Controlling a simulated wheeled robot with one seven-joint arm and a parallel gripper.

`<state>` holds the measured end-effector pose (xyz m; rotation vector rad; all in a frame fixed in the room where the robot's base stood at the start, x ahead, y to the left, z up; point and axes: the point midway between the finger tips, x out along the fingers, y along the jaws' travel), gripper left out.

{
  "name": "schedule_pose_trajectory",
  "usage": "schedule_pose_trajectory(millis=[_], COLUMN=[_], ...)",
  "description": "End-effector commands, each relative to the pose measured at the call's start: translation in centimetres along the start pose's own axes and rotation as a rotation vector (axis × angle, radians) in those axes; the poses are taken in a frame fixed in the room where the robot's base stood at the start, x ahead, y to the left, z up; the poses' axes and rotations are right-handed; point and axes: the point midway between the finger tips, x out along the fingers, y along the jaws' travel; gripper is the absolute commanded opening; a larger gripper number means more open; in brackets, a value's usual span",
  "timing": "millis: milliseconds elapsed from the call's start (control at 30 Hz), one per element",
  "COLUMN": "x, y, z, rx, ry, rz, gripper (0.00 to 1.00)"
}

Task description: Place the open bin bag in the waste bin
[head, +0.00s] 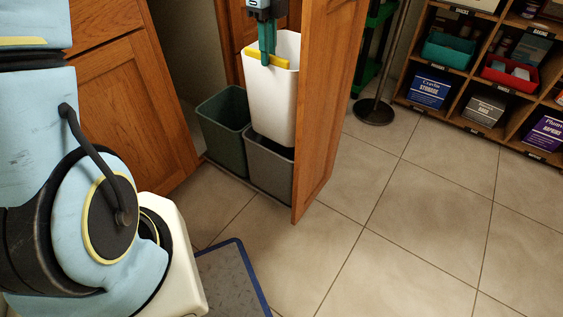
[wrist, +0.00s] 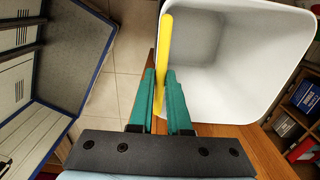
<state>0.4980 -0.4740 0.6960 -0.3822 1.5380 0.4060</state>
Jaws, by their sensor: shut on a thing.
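The open bin bag (head: 270,105) is white and box-shaped, with a yellow strip (head: 266,60) on its rim. My gripper (head: 267,62) has green fingers shut on that rim. In the wrist view the fingers (wrist: 166,100) pinch the yellow strip (wrist: 164,55), and the empty inside of the bag (wrist: 225,60) faces the camera. The bag hangs roughly upright over the grey waste bin (head: 268,170). Its lower end overlaps the bin's opening; I cannot tell whether it is inside the rim. A dark green bin (head: 224,135) stands to the left of the grey one.
A wooden cabinet door panel (head: 325,110) stands just right of the grey bin. Wooden cabinet fronts (head: 130,110) are at left. A blue-edged grey panel (head: 232,280) lies low in front. Shelves with boxes (head: 430,90) are at right.

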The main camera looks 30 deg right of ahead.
Motion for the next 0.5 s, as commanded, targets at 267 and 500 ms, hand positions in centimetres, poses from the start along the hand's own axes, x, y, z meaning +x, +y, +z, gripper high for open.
schedule_pose_trajectory(millis=[267,500], x=[7.7,13.9], y=[0.0,-0.1], z=[-0.1,-0.1], rx=[-0.001,-0.001], ry=[0.002,0.002], rz=[0.005,0.005], gripper=[0.00,0.00])
